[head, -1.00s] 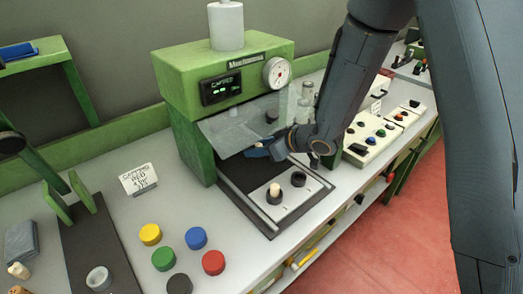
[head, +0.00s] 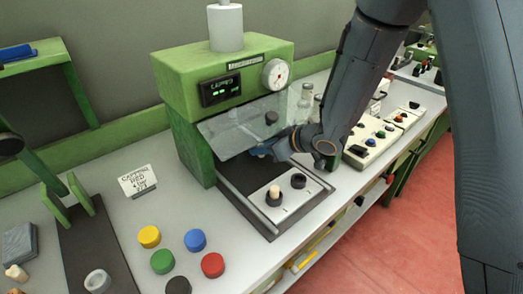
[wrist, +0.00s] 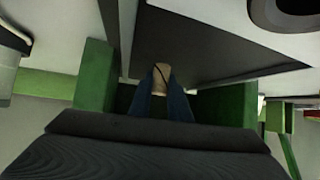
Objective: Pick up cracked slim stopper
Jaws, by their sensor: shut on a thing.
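My gripper (head: 262,150) is in front of the green capping machine, beside its clear panel. In the wrist view, its blue fingers (wrist: 161,98) are shut on a slim tan cork stopper (wrist: 161,78) with a dark crack line across it. The stopper's top end shows between the fingertips and its lower part is hidden. In the head view I cannot make out the held stopper.
The green machine (head: 183,80) has a clear panel (head: 235,128) close to my gripper. Below is a pale plate (head: 292,210) with a cork (head: 274,192) in a black holder. Coloured caps (head: 196,240) lie at the front. Jars (head: 306,95) stand behind my arm.

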